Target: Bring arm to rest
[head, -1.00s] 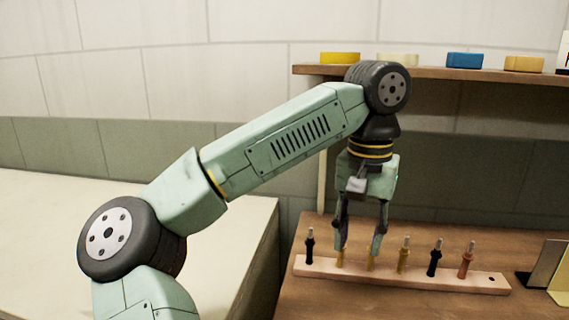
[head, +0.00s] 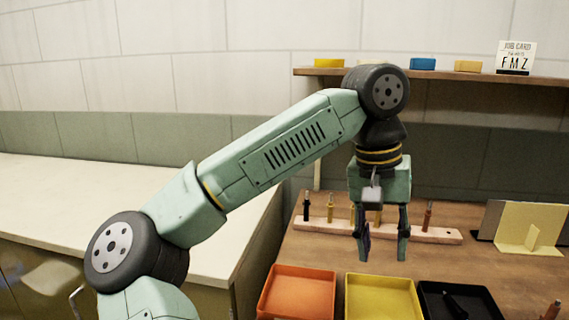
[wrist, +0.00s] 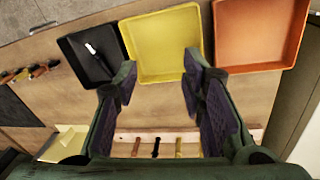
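My gripper (head: 383,250) hangs fingers-down at the end of my bent arm, in front of the tool rack in the head view. Its two fingers stand apart with nothing between them, as the wrist view (wrist: 158,82) also shows. The pale wooden rack (head: 440,236) holds several upright tools, among them a black one (head: 306,207), a yellow one (head: 330,207) and a reddish one (head: 428,215). My fingers hide part of the rack's middle.
An orange tray (head: 298,292), a yellow tray (head: 383,298) and a black tray (head: 425,291) holding a dark tool line the bench front. A yellow stand (head: 530,228) is at right. A shelf (head: 450,75) with coloured blocks and a job card (head: 515,57) runs behind.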

